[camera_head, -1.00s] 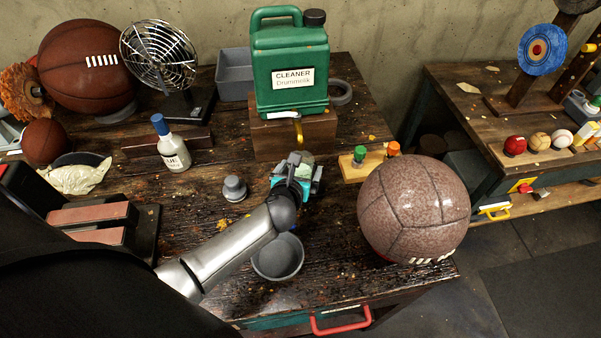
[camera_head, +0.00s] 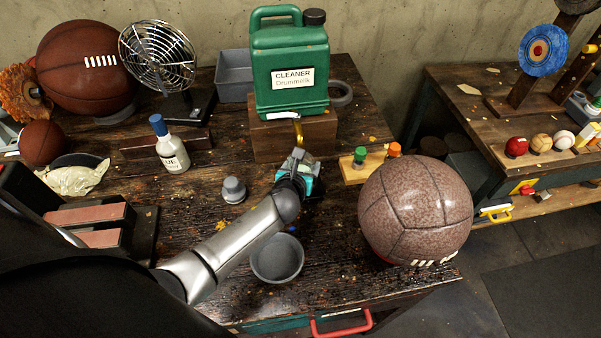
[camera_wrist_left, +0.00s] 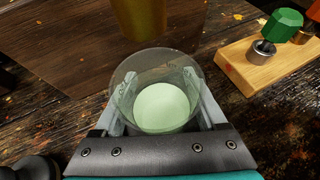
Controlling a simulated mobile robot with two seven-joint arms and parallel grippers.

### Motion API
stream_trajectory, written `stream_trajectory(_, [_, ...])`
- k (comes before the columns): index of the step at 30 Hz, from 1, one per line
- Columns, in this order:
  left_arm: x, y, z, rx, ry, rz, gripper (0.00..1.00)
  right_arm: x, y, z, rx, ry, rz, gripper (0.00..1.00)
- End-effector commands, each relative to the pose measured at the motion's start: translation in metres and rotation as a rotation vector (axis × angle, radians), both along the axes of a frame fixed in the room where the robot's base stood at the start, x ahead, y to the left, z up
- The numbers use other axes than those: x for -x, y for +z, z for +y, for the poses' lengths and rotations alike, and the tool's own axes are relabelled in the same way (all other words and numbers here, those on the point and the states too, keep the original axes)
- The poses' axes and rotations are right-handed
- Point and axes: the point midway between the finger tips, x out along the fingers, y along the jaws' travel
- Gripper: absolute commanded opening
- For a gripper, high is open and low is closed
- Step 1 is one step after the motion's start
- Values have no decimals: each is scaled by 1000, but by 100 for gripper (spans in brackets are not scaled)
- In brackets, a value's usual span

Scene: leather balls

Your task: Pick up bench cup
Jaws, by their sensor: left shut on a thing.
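The bench cup (camera_wrist_left: 157,100) is a clear, round cup with pale green inside, seen from above in the left wrist view. My left gripper (camera_head: 299,163) is shut on it, with one finger along each side of its wall. In the head view the gripper is in front of the wooden block under the green cleaner jug, and it hides most of the cup. I cannot tell whether the cup's base touches the bench. My right gripper is not in view.
The wooden block (camera_head: 285,140) with the cleaner jug (camera_head: 288,65) stands just behind. A peg board (camera_head: 360,172) is to the right, near a large brown ball (camera_head: 416,210). A grey bowl (camera_head: 277,258) and a small grey weight (camera_head: 234,190) sit nearby.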

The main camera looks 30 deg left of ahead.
Motion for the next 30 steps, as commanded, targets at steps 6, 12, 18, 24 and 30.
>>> stream_trajectory(6, [0, 0, 0, 0, 0, 0, 26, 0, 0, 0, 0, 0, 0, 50])
stream_trajectory(12, [0, 0, 0, 0, 0, -1, 3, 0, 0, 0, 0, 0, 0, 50])
stream_trajectory(18, [0, 1, 0, 0, 0, -1, 2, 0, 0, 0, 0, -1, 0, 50])
stream_trajectory(24, [0, 6, 0, -1, 0, -2, 2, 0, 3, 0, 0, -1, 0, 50])
stream_trajectory(30, [6, 12, -1, 1, -1, 1, 2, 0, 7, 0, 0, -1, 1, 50])
